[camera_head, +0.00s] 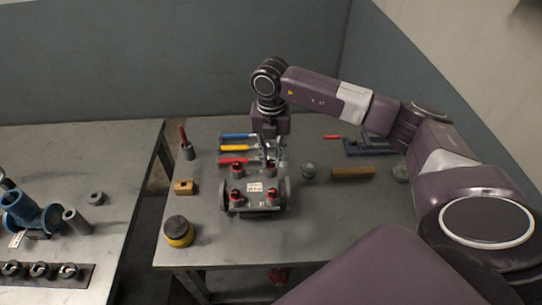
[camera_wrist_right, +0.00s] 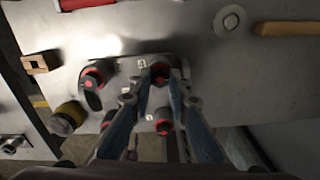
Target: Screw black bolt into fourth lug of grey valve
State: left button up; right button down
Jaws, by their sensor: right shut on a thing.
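The grey valve (camera_head: 262,204) sits on the right-hand table, with round flanges at both sides, a white label and several red-and-black lug fittings on top. It also shows in the right wrist view (camera_wrist_right: 125,70). My right gripper (camera_head: 271,158) reaches down at the valve's far right lug. In the wrist view my right gripper (camera_wrist_right: 160,80) has its fingertips drawn together around a dark bolt (camera_wrist_right: 160,70) with red showing at it. The fingers hide part of the bolt, so I cannot tell how deep it sits. My left gripper is not in view.
Blue, yellow and red-handled tools (camera_head: 234,148) lie behind the valve. A wooden block (camera_head: 184,187) and a yellow-black round container (camera_head: 178,231) stand left of it. A wooden bar (camera_head: 353,172) lies to the right. A blue valve (camera_head: 30,213) stands on the left table, across a gap.

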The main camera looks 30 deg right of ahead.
jog(key=m+p, duration=0.1)
jog(key=m, duration=0.6)
jog(key=m+p, duration=0.1)
jog(key=m, duration=0.3)
jog(key=shift+p, duration=0.35)
jog(key=shift+m, duration=1)
jog(key=shift+f, duration=0.1)
jog(key=c, duration=2)
grip_release()
jog(key=shift+o, duration=0.2)
